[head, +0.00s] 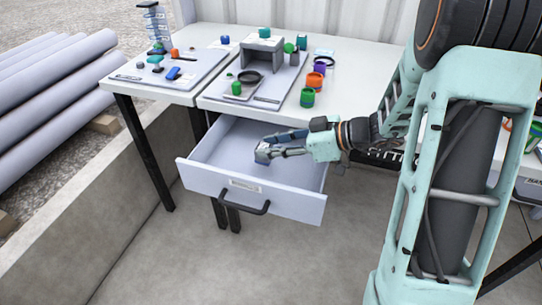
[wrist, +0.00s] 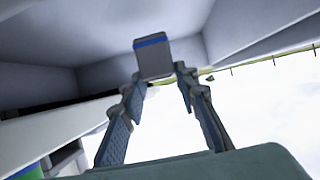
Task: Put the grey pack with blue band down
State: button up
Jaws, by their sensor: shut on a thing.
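The grey pack with blue band (wrist: 154,60) is held between the fingertips of my gripper (wrist: 160,82) in the wrist view. Its blue band runs across the end away from my gripper. In the head view my gripper (head: 272,147) reaches from the right over the open drawer (head: 213,180), inside its walls. The pack (head: 262,155) shows small at the fingertips, partly covered by them. I cannot tell whether it touches the drawer floor.
The drawer hangs out under the table (head: 340,85), with a dark handle (head: 245,206) on its front. The drawer floor left of my gripper looks bare. Several coloured jars, including a green one (head: 308,97), and a grey board (head: 225,88) with parts stand on the tabletop above.

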aim_at(273, 171)
jog(key=shift+w+a+f+b, duration=0.15)
jog(key=shift+f+b, duration=0.25)
jog(key=shift+f, duration=1.35)
jog(key=shift+f+b, duration=0.15)
jog(key=shift+b, duration=0.15)
jog(key=o, duration=1.2)
jog(key=shift+r+p, duration=0.2)
jog(key=shift+p, duration=0.15)
jog(key=shift+d+r, duration=0.2)
jog(key=shift+d, duration=0.2)
jog(key=p+v, duration=0.1)
jog(key=v, duration=1)
jog(key=shift+d, duration=0.1)
